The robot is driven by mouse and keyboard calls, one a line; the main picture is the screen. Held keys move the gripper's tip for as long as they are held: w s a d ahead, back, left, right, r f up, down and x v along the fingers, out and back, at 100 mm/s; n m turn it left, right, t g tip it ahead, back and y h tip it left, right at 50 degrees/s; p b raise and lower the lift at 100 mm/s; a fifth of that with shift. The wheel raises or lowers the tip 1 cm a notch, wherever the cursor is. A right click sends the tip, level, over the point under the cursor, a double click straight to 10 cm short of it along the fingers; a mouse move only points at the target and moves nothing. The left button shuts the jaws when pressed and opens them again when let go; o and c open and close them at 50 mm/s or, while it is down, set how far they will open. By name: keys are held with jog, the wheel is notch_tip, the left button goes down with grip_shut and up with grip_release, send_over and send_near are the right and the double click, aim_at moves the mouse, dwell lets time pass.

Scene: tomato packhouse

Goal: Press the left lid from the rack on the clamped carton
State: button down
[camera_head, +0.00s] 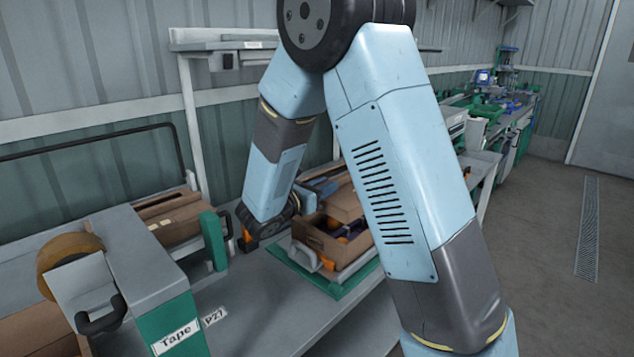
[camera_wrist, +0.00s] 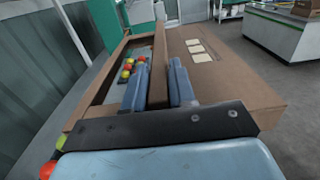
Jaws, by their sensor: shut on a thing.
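The open brown carton (camera_head: 318,240) sits on a green-edged clamp base (camera_head: 345,290) on the bench. My gripper (camera_wrist: 160,88) is shut on an upright brown edge of the lid (camera_wrist: 225,80), which shows between its two grey-blue fingers. The lid is a flat brown board with pale labels, at the right of the wrist view. In the head view the lid (camera_head: 345,205) is above the carton, partly hidden by my arm. Red, yellow and green tomatoes (camera_wrist: 128,68) show to the left of the fingers. I cannot tell whether the lid touches the carton.
A rack with a green post (camera_head: 214,240) and brown boards (camera_head: 170,215) stands left of the carton. A tape machine (camera_head: 145,270) fills the front left. A label plate reading P21 (camera_head: 215,316) lies beside it. The bench front (camera_head: 270,310) is clear.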

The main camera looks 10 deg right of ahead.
jog(key=shift+a+f, duration=0.2)
jog(key=shift+f, duration=0.35)
jog(key=shift+a+f, duration=0.15)
jog(key=shift+f, duration=0.35)
notch_tip(320, 180, down, 4)
jog(key=shift+f, duration=0.1)
jog(key=shift+s+a, duration=0.1)
jog(key=shift+s, duration=0.05)
dwell(0.8)
jog(key=shift+f, duration=1.95)
dwell(1.4)
jog(key=c, duration=0.8)
grip_release()
jog(key=shift+c, duration=0.2)
jog(key=c, duration=0.3)
jog(key=shift+r, duration=0.15)
